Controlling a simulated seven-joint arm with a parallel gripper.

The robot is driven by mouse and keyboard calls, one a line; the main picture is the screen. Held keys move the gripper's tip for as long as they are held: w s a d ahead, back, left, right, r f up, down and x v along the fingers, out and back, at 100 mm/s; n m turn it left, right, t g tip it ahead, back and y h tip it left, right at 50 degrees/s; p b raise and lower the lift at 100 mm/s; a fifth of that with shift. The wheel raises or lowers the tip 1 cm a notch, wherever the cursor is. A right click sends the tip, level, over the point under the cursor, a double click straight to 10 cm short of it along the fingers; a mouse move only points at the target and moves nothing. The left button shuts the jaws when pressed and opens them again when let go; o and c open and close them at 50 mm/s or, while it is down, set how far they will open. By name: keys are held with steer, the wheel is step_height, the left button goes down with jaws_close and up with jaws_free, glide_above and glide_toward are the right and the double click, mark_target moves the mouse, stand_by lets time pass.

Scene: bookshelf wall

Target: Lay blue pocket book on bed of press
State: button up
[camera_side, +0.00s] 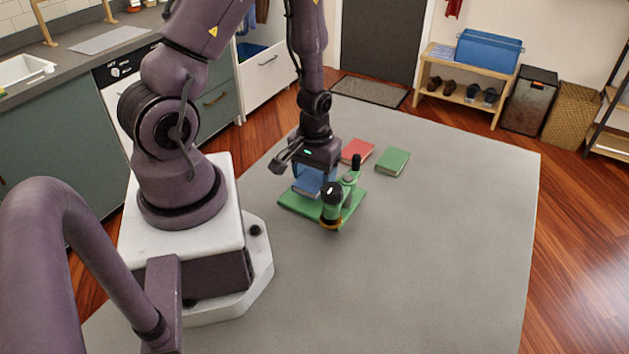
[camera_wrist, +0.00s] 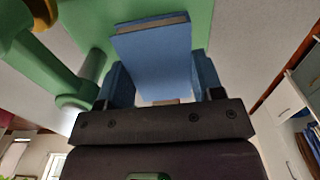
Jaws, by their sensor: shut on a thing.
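The blue pocket book (camera_side: 309,183) is held between the fingers of my gripper (camera_side: 314,176), over the green bed of the press (camera_side: 296,204). In the wrist view the blue book (camera_wrist: 155,62) fills the space between the two blue fingers of my gripper (camera_wrist: 160,85), with the green bed (camera_wrist: 200,22) behind it. The press has a green post and arm with black knobs on the right side of its bed. I cannot tell whether the book touches the bed.
A red book (camera_side: 357,150) and a green book (camera_side: 393,162) lie on the grey table (camera_side: 430,240) behind the press. The press's post (camera_wrist: 75,85) stands close beside my gripper in the wrist view. The table's right and front are clear.

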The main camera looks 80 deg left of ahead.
steer(key=shift+f, duration=1.05)
steer(key=o, duration=0.9)
steer(key=shift+f, duration=0.1)
step_height(320, 180, up, 12)
step_height(320, 180, up, 12)
steer(key=m+t, duration=0.3)
steer(key=m, duration=0.1)
glide_above(315, 177)
steer(key=w+d, duration=0.2)
steer(key=d, duration=0.4)
steer(key=s+d+r+m+t, duration=0.1)
steer(key=s+d+r, duration=0.1)
steer(key=r, duration=0.1)
steer(key=s+d+r+m, duration=0.2)
steer(key=r, duration=0.1)
steer(key=s+d+r+m+t, duration=0.1)
steer(key=s+d+r+m, duration=0.1)
steer(key=r, duration=0.1)
steer(key=shift+d+r+t, duration=0.15)
steer(key=shift+d+t, duration=0.1)
steer(key=shift+t, duration=0.05)
